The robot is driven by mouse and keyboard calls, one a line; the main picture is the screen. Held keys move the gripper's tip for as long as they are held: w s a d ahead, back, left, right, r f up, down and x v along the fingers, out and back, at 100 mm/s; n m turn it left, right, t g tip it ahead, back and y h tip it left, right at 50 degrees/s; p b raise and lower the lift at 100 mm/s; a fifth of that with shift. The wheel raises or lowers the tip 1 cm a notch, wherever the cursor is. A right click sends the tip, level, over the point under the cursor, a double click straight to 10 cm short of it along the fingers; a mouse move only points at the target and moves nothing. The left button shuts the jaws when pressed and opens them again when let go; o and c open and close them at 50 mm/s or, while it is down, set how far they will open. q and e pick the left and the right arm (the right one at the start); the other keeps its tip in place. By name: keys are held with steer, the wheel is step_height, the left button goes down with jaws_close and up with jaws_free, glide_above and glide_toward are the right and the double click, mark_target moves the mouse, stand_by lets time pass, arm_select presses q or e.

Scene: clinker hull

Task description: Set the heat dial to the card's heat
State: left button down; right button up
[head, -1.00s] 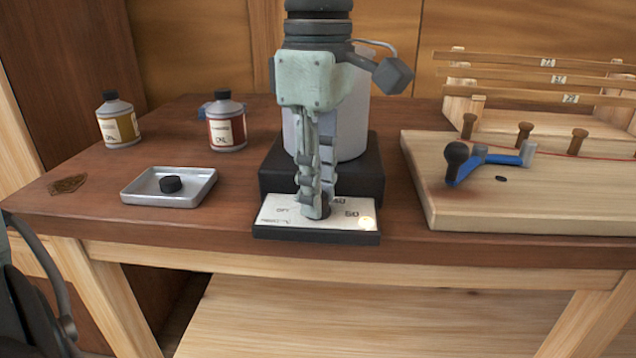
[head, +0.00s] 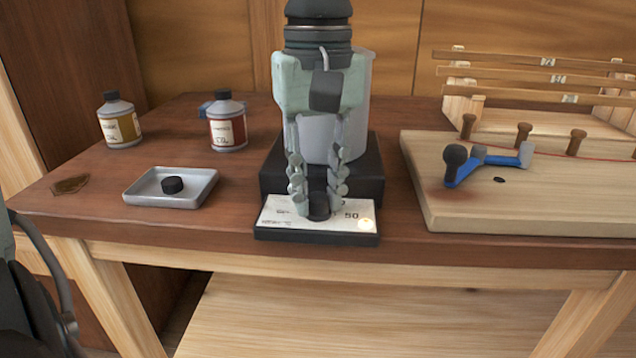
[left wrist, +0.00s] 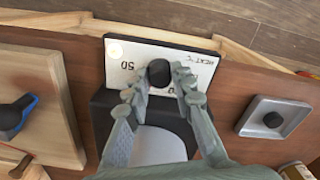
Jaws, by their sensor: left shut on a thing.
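The dark heat dial (head: 318,203) stands on a white panel (head: 283,222) at the front of a black base under a pale pot. My left gripper (head: 318,208) points down from above and is shut on the dial, one finger on each side. The left wrist view also shows the round knob (left wrist: 159,72) between the fingertips. The panel reads "HEAT °C" and "50"; other marks are partly covered by the fingers. A small lamp (head: 366,224) glows at the panel's right. The dial's pointer cannot be made out. No heat card is clearly readable. My right gripper is not in view.
The pale pot (head: 359,110) stands close behind the gripper. A metal tray (head: 140,197) with a black puck and two bottles (head: 119,122) are at left. A wooden board (head: 560,217) with a blue-handled tool (head: 490,160) is at right.

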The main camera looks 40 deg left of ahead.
mark_target(317, 196)
arm_select(q)
steer(key=shift+m, duration=0.6)
steer(key=c, duration=1.3)
jaws_free()
step_height(317, 196, up, 12)
steer(key=shift+r, duration=0.1)
